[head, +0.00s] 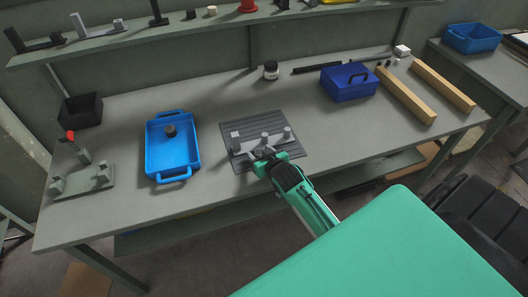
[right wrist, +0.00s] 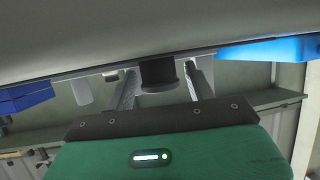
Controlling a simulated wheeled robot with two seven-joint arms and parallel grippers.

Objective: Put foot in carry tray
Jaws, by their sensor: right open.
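The blue carry tray (head: 188,160) lies on the left half of the bench, with a handle at each end. A small dark foot (head: 170,130) stands inside it. My right gripper (head: 262,158) is at the front edge of the ribbed grey mat, beside a grey part with several light posts (head: 287,132). In the right wrist view my open fingers (right wrist: 162,88) stand on either side of a dark round foot (right wrist: 157,75); I cannot tell whether they touch it. This foot is hidden in the head view. My left gripper is not in view.
A grey fixture (head: 85,182) stands at the left, near a black bin (head: 80,110). A blue box (head: 349,84) and two wooden bars (head: 405,96) are at the right. A shelf (head: 150,36) runs along the back. Bare bench separates tray and mat.

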